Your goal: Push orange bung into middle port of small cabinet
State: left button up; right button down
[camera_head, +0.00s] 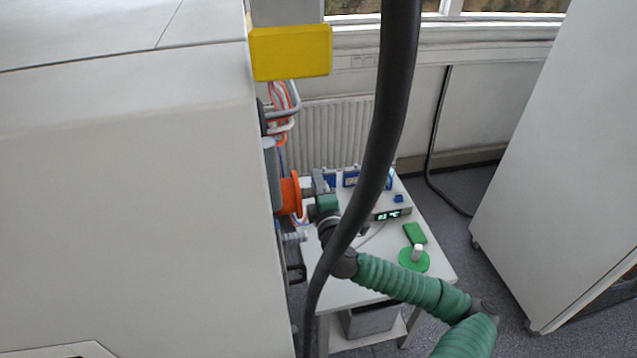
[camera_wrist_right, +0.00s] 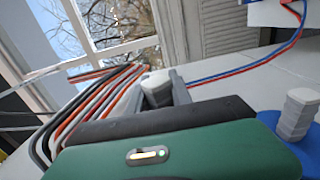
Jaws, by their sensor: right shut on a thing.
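An orange flanged part, likely the orange bung (camera_head: 288,196), shows in the head view beside the edge of the big white cabinet. My right gripper (camera_head: 316,192) is just right of it, at the end of the green-sleeved arm. In the right wrist view my right gripper (camera_wrist_right: 162,90) is shut on a pale grey knob (camera_wrist_right: 155,82). No orange shows around that knob, so I cannot tell whether it belongs to the bung. The middle port is not visible. A second grey knob on a blue base (camera_wrist_right: 298,115) stands to the right. My left gripper is not in view.
The large white cabinet (camera_head: 130,200) fills the left. A white table (camera_head: 345,280) holds instruments, a green block (camera_head: 414,233) and a green disc (camera_head: 420,265). Cables (camera_wrist_right: 95,105) hang close to the gripper. A tall white cabinet (camera_head: 570,150) stands right, with floor between.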

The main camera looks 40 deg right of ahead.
jog(key=shift+w+a, duration=0.3)
jog(key=shift+a, duration=0.3)
dwell(1.1)
jog(key=shift+w+a, duration=0.35)
jog(key=shift+a, duration=0.3)
jog(key=shift+w+a, duration=0.4)
jog(key=shift+a, duration=0.25)
jog(key=shift+w+a, duration=0.35)
jog(key=shift+a, duration=0.3)
dwell(1.4)
grip_release()
dwell(0.6)
